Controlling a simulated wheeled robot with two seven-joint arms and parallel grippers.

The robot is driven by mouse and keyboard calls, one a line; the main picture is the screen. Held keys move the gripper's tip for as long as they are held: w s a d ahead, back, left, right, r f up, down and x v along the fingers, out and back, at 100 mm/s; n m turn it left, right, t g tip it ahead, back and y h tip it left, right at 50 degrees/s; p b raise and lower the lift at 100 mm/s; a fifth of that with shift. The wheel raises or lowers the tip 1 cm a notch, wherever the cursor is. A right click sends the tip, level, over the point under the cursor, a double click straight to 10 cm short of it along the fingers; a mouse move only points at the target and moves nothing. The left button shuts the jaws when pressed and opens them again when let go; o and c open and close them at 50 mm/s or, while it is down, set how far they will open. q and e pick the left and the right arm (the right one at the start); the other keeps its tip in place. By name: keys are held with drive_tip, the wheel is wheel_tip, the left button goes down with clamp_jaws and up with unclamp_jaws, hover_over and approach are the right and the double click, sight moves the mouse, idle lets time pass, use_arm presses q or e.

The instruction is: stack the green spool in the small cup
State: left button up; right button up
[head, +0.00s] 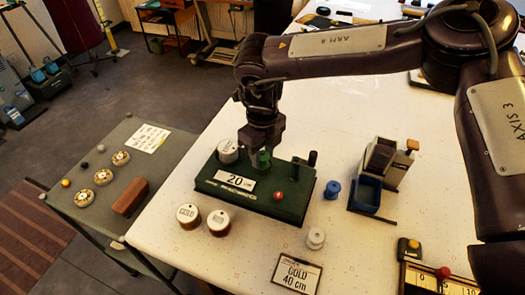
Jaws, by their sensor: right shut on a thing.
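My right gripper (263,150) points down over the back of the dark green stand (292,209) with the "20" label. It is shut on the green spool (263,159), which shows small between and below the fingers. I cannot tell whether the spool touches the stand. I cannot make out a thing that is surely the small cup. My left gripper is not in view.
A white-lidded tin (228,151) is at the stand's back left, dark posts (312,158) at its right.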

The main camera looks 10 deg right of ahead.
sight(262, 155)
drive_tip(key=shift+f, duration=0.3)
drive_tip(key=o, duration=0.9)
drive_tip(key=shift+o, duration=0.2)
drive_tip(key=shift+r, duration=0.15)
drive_tip(key=shift+r, duration=0.35)
wheel_tip(262, 155, up, 12)
drive_tip(key=b, duration=0.2)
